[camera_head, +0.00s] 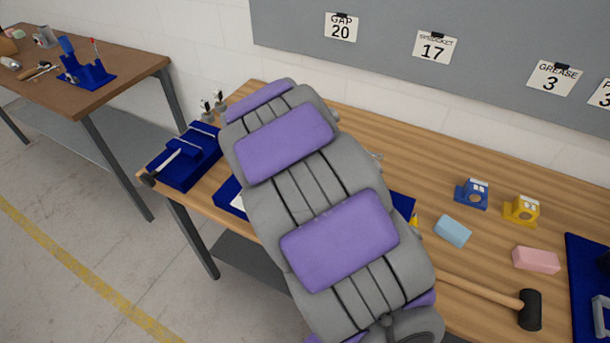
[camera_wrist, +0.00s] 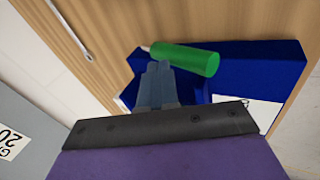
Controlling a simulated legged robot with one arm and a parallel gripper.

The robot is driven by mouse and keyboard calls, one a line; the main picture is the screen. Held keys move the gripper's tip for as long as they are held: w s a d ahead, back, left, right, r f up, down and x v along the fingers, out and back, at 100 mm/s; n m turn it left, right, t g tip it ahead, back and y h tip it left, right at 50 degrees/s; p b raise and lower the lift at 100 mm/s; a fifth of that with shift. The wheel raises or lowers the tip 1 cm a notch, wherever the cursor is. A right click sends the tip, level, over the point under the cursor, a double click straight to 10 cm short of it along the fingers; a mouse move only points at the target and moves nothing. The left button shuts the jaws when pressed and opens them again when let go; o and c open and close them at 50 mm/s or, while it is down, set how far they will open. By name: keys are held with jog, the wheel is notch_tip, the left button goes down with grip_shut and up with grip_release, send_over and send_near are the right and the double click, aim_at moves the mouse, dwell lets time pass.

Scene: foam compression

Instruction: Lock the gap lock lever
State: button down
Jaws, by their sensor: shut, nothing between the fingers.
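In the wrist view, my gripper (camera_wrist: 158,68) is shut with nothing between its fingers. Its tips are right by a green cylinder (camera_wrist: 190,58), which looks like a lever handle; I cannot tell whether they touch. The cylinder lies over a blue fixture (camera_wrist: 262,68) with a white label (camera_wrist: 255,110). In the head view, my arm covers my gripper and most of a blue fixture (camera_head: 229,195) under it; only the fixture's edges show, and the green cylinder is hidden.
Another blue fixture (camera_head: 193,172) with a black-ended rod stands at the table's left end. To the right lie a light blue block (camera_head: 453,231), a pink block (camera_head: 536,259), a mallet (camera_head: 529,309), and small blue (camera_head: 472,194) and yellow (camera_head: 522,210) parts. The wall board is behind.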

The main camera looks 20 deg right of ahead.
jog(key=shift+s+a+f+p, duration=0.2)
jog(key=shift+s+f+p, duration=0.15)
jog(key=shift+s+f, duration=0.3)
